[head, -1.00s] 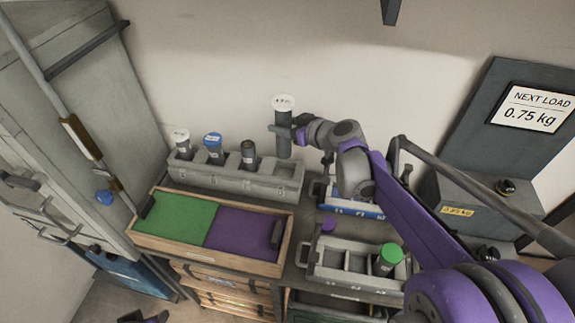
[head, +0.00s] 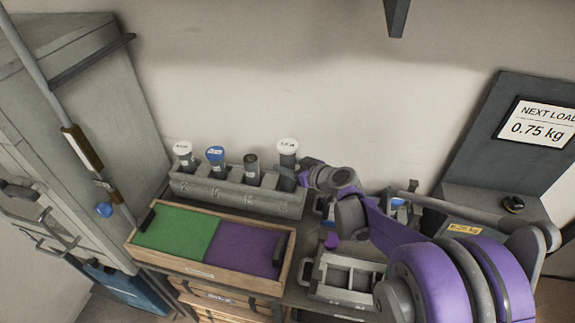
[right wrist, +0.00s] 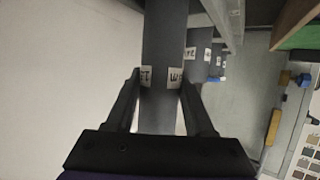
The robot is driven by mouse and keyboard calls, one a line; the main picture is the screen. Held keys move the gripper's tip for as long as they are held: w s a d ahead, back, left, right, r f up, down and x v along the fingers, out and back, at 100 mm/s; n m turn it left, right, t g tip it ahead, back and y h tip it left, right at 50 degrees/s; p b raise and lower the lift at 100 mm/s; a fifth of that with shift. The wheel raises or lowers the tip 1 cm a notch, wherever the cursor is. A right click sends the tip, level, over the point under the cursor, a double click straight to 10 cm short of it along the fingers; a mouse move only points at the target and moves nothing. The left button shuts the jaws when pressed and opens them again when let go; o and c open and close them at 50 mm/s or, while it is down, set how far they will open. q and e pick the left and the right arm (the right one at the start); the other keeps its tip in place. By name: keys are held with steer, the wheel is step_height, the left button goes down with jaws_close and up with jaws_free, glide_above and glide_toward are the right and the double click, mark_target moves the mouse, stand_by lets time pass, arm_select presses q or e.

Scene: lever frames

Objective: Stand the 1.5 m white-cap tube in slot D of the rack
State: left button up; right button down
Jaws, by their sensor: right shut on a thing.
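The grey white-cap tube (head: 287,162) is upright at the right end of the long grey rack (head: 225,192). My right gripper (head: 302,178) is shut on it from the right. In the right wrist view the tube (right wrist: 164,40) runs between the two fingers (right wrist: 160,92), with a partly readable white label. Its lower end is hidden behind the rack's front wall, so I cannot tell how deep it sits. Three other tubes stand in the rack to the left: a white-cap one (head: 184,156), a blue-cap one (head: 215,159) and a dark one (head: 251,168). My left gripper is out of view.
A wooden tray with green (head: 176,232) and purple (head: 243,250) halves lies in front of the rack. A grey divided crate (head: 347,277) is at the front right. A grey cabinet (head: 85,110) stands left; a sign reading 0.75 kg (head: 538,122) is at right.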

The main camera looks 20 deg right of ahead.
steer(key=c, duration=0.7)
jaws_free()
steer(key=shift+f, duration=0.15)
steer(key=o, duration=0.4)
steer(key=shift+r, duration=0.25)
steer(key=v, duration=1.2)
